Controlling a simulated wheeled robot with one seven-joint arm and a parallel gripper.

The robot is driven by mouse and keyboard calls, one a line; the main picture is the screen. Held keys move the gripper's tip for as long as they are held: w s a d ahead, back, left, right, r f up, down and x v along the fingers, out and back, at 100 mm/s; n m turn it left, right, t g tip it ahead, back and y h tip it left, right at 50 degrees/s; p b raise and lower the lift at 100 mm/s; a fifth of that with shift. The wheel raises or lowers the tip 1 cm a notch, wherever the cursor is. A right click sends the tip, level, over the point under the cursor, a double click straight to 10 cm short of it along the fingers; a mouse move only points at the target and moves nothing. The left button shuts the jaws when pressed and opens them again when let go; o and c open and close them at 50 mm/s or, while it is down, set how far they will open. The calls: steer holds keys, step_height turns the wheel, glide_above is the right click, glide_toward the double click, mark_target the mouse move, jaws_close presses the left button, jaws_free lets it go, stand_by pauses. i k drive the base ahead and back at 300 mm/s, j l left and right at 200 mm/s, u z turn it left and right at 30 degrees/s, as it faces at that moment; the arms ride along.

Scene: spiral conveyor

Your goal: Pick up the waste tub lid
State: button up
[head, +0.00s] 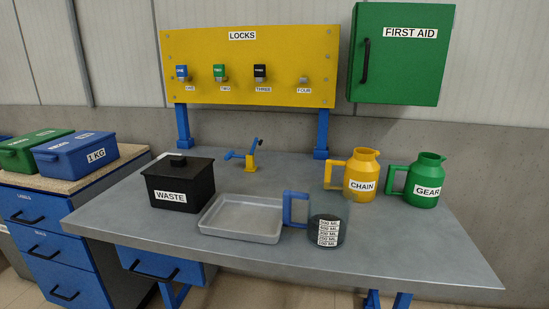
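The black waste tub (181,193) stands on the left part of the grey table, with a white WASTE label on its front. My gripper is not in view.
A grey tray (240,219) sits just right of the tub. A measuring jug (326,230) with a blue handle, a yellow CHAIN jug (361,176) and a green GEAR jug (425,181) stand further right. A blue-yellow fitting (250,160) is behind. The table's front right is clear.

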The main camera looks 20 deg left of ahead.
mark_target(170, 166)
steer(key=i+j+z, duration=0.1)
steer(key=j+z, duration=0.35)
steer(key=j, duration=0.3)
steer(key=j+z, duration=0.45)
steer(key=j, duration=0.25)
steer(key=k+j+z, duration=0.2)
steer(key=j+z, duration=0.25)
steer(key=j, duration=0.25)
